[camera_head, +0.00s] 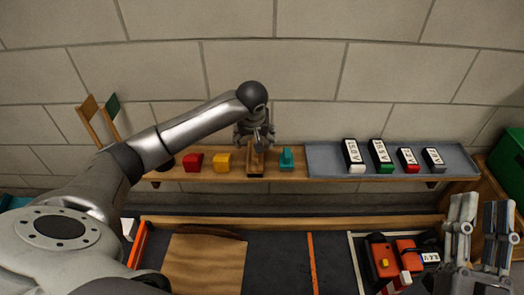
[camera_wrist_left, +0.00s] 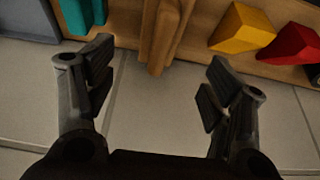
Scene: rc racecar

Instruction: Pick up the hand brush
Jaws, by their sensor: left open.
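The hand brush appears to be the brown wooden piece (camera_head: 256,163) on the wall shelf, between a yellow block and a teal item. Its bristles cannot be made out. My left gripper (camera_head: 254,137) is right at it in the head view and partly covers it. In the left wrist view, the wooden piece (camera_wrist_left: 164,32) lies at the top centre, beyond and between the fingertips of the open left gripper (camera_wrist_left: 160,78). Nothing is held there. My right gripper (camera_head: 478,228) is at the lower right, with its fingers apart and empty, far from the brush.
On the wooden shelf (camera_head: 330,181) sit a red block (camera_head: 193,162), a yellow block (camera_head: 222,162) and a teal item (camera_head: 286,159). Below is a dark workbench (camera_head: 280,265) with an orange device (camera_head: 408,257). A green crate (camera_head: 510,160) stands at the right.

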